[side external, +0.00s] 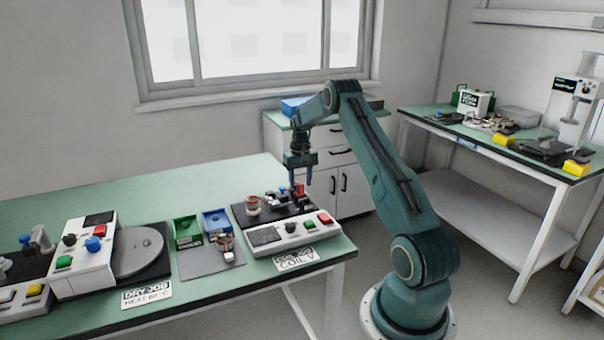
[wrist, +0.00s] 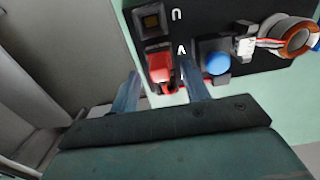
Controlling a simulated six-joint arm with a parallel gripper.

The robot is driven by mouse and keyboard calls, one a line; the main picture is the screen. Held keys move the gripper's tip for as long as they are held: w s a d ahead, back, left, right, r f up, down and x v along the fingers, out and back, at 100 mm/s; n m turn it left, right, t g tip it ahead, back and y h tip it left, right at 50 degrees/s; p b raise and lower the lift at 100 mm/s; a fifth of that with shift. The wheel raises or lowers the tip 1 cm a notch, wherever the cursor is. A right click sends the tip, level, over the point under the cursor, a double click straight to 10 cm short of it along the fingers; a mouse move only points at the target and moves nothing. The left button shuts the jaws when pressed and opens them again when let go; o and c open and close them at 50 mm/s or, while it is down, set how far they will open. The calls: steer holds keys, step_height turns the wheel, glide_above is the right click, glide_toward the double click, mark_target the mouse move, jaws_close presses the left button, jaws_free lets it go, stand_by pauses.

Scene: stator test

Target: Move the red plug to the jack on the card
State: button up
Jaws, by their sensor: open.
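The red plug (wrist: 160,68) is on the black test board (wrist: 100,8), next to a white mark like an upside-down V. It also shows in the side view (side external: 299,189). A square dark jack (wrist: 151,19) with a brownish centre sits beside an upside-down U mark and looks empty. The card (side external: 295,259) at the table's front edge reads COIL V. My gripper (wrist: 160,72) is open, its blue fingers on either side of the red plug in the picture. I cannot tell whether they touch it. In the side view my gripper (side external: 301,180) points down over the board.
A blue knob (wrist: 217,63), a white connector (wrist: 246,46) and a copper-wound stator (wrist: 297,36) are right of the plug. A white control box (side external: 290,232) stands in front of the board. Green (side external: 186,230) and blue (side external: 217,221) bins are to the left.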

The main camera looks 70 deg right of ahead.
step_height(320, 180, up, 12)
stand_by(0.5)
stand_by(0.6)
steer(key=a+r+n+t, duration=0.1)
steer(key=a+r, duration=0.4)
steer(key=a, duration=0.4)
steer(key=s+a+r+n+t+h, duration=0.1)
steer(key=a+r+n, duration=0.1)
steer(key=a+r, duration=0.55)
steer(key=a+r+n, duration=0.1)
steer(key=a+r, duration=0.3)
steer(key=a, duration=0.6)
steer(key=s+a+f+n+t, duration=0.1)
steer(key=s+a+n, duration=0.1)
steer(key=s+a, duration=0.7)
steer(key=s+a+f+n+t+y, duration=0.1)
steer(key=s+a+f+n+t, duration=0.1)
steer(key=s+a, duration=0.8)
steer(key=shift+s+f+n+t, duration=0.2)
steer(key=shift+s+n+t, duration=0.1)
steer(key=shift+s+n, duration=0.2)
